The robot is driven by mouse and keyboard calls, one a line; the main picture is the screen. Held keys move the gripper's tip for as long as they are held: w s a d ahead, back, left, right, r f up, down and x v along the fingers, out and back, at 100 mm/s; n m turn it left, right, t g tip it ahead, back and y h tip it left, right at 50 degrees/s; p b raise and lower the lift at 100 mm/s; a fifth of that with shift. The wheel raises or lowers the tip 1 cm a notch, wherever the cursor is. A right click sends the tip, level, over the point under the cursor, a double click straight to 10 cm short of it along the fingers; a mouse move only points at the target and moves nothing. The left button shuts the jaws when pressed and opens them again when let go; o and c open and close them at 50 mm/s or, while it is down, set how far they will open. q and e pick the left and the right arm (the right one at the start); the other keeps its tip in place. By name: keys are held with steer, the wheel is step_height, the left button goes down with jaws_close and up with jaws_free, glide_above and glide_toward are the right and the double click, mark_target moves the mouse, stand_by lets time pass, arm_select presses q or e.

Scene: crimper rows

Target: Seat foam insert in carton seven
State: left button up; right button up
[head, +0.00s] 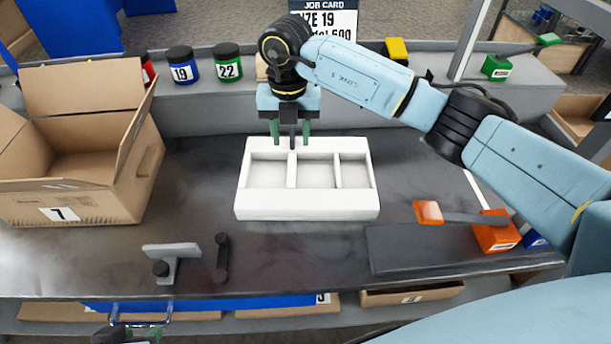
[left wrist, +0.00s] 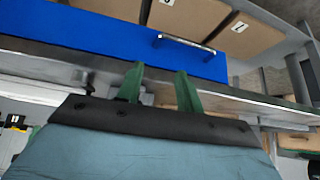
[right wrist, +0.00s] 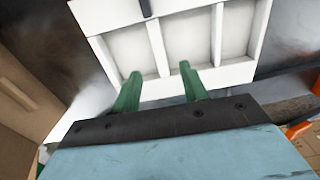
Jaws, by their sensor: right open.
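The white foam insert (head: 307,205), a tray with three compartments, lies flat on the dark bench in the middle of the head view; it also fills the top of the right wrist view (right wrist: 205,77). Carton seven (head: 105,205) stands left of it, flaps open, with no contents showing inside. My right gripper (head: 291,140) is open over the insert's back rim, fingers down. A narrow dark piece (right wrist: 145,8) shows at that rim; I cannot tell whether it belongs to the insert. My left gripper (left wrist: 160,75) is open and empty, low at the bench's front edge.
A grey bracket (head: 172,252) and a black bar (head: 222,258) lie in front of the carton. A dark mat (head: 420,255) and orange-ended tool (head: 428,212) lie right. Jars (head: 183,68) stand on the back ledge. Bench between carton and insert is clear.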

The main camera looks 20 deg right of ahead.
mark_target(291, 170)
step_height(291, 170, down, 4)
steer(key=shift+r+b, duration=0.1)
steer(key=shift+b, duration=0.4)
steer(key=shift+a+f, duration=0.1)
steer(key=shift+f, duration=0.2)
steer(key=f+b, duration=0.1)
steer(key=f, duration=0.2)
steer(key=f+b, duration=0.1)
steer(key=shift+s+a+f+b, duration=0.15)
steer(key=shift+s+f+b, duration=0.15)
steer(key=shift+f+b, duration=0.05)
arm_select(q)
steer(key=w+d+r+t+h, duration=0.3)
steer(key=w+d+r+t, duration=0.2)
steer(key=w+r+t, duration=0.4)
step_height(291, 170, up, 4)
steer(key=shift+d+r+m+t+h, duration=0.2)
steer(key=shift+m+t+h, duration=0.15)
steer(key=shift+t, duration=0.55)
arm_select(e)
steer(key=shift+f, duration=0.1)
jaws_close()
